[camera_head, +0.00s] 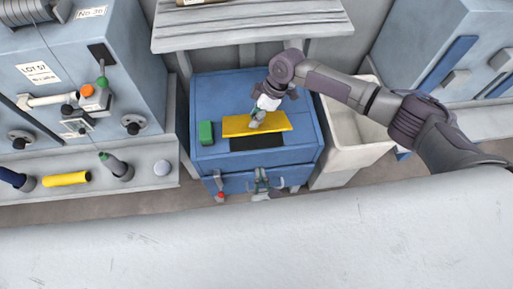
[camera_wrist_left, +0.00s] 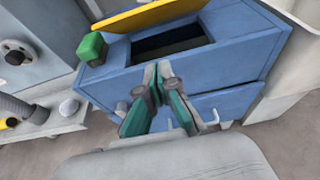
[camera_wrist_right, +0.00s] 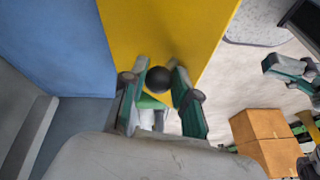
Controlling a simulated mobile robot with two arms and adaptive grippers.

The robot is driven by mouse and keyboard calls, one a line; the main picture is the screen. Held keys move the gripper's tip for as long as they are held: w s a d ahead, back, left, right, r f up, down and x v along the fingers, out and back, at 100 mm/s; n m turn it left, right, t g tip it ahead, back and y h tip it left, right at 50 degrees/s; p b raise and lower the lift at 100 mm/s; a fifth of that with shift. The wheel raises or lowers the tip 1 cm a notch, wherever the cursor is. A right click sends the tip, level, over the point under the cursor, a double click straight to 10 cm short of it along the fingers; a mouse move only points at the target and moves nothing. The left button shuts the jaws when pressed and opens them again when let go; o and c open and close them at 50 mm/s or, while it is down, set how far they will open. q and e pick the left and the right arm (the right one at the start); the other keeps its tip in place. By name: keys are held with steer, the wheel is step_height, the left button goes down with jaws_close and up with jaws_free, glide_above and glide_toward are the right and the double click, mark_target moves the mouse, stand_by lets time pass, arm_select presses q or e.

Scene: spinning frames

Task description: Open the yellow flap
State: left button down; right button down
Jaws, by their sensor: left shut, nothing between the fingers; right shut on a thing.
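The yellow flap (camera_head: 240,125) on top of the blue cabinet (camera_head: 210,100) is tilted up. A dark opening (camera_head: 257,143) shows in front of and under it, also in the left wrist view (camera_wrist_left: 170,42). My right gripper (camera_head: 257,117) is at the flap. In the right wrist view its fingers (camera_wrist_right: 157,70) are shut on a black knob (camera_wrist_right: 158,80) on the flap (camera_wrist_right: 160,30). My left gripper (camera_head: 262,184) is shut and empty in front of the cabinet, below the opening. Its closed fingertips show in the left wrist view (camera_wrist_left: 157,70).
A green block (camera_head: 206,132) sits on the cabinet, left of the flap. A pale bin (camera_head: 350,140) stands right of the cabinet. A grey shelf (camera_head: 250,25) is behind it. A machine with knobs (camera_head: 85,100) stands at the left. A brown box (camera_wrist_right: 265,140) shows in the right wrist view.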

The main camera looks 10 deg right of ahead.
mark_target(257, 151)
arm_select(q)
steer(key=x, duration=0.9)
steer(key=shift+w, duration=0.35)
arm_select(e)
steer(key=shift+w+d+r, duration=0.1)
steer(key=shift+w+r, duration=0.05)
steer(key=shift+w, duration=0.25)
arm_select(q)
steer(key=w+r, duration=0.1)
steer(key=r, duration=0.1)
steer(key=shift+w+r, duration=0.25)
steer(key=shift+w, duration=0.15)
steer(key=shift+w+r, duration=0.2)
steer(key=shift+r, duration=0.2)
